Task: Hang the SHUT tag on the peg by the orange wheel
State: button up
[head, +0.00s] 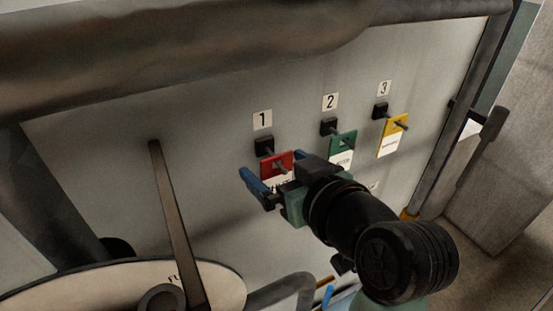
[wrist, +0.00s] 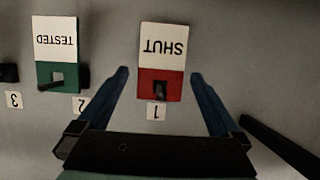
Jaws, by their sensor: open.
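The SHUT tag (wrist: 161,50), red at its holed end and white with black lettering, hangs on the peg under label 1. In the head view its red part (head: 271,161) shows, with the white part partly hidden by my gripper. My gripper (wrist: 160,74) is open, its blue fingers one on each side of the tag with a gap to both edges. In the head view my gripper (head: 272,167) is close in front of peg 1 (head: 264,146). I cannot make out an orange wheel or its peg.
A green TESTED tag (wrist: 57,75) hangs on peg 2, beside the SHUT tag. A yellow tag (head: 394,131) hangs on peg 3. A large pipe (head: 180,50) crosses the top, and a round dial (head: 90,290) with a bar before it is lower left.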

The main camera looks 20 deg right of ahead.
jog(key=shift+w+a+f, duration=0.1)
jog(key=shift+w+f, duration=0.05)
jog(key=shift+w, duration=0.15)
jog(key=c, duration=1.5)
jog(key=shift+o, duration=0.2)
jog(key=shift+r+p, duration=0.25)
jog(key=shift+p, duration=0.05)
jog(key=shift+s, duration=0.25)
jog(key=shift+s+d, duration=0.2)
jog(key=shift+s, duration=0.55)
jog(key=shift+s+d, duration=0.15)
jog(key=shift+s, duration=0.6)
jog(key=s+d, duration=0.1)
jog(key=s, duration=0.5)
jog(key=shift+p, duration=0.45)
